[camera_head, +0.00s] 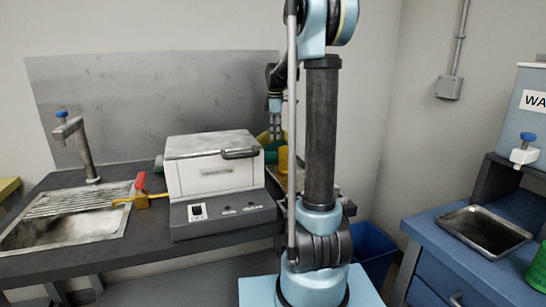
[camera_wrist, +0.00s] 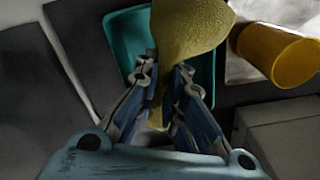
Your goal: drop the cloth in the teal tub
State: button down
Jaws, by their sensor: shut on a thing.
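A yellow cloth (camera_wrist: 190,30) hangs between the fingers of my gripper (camera_wrist: 165,75), which is shut on it. In the wrist view the teal tub (camera_wrist: 124,42) lies beyond the fingertips, and the cloth covers part of it. The cloth overlaps the tub's opening in this view; I cannot tell its height above the tub. In the head view my gripper (camera_head: 275,118) is behind my arm, over the counter right of the white box. A bit of the cloth (camera_head: 263,136) shows there, and the teal tub (camera_head: 271,157) is mostly hidden by the box.
An orange-yellow cup (camera_wrist: 280,55) stands close to the tub's right side; it also shows in the head view (camera_head: 283,160). The white box-shaped machine (camera_head: 213,170) stands left of it. A sink (camera_head: 65,225) is at the left. A blue bench (camera_head: 470,265) is at the right.

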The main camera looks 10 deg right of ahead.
jog(key=c, duration=1.6)
grip_release()
jog(key=shift+o, duration=0.6)
jog(key=o, duration=0.5)
jog(key=o, duration=0.5)
jog(key=shift+r, duration=2.75)
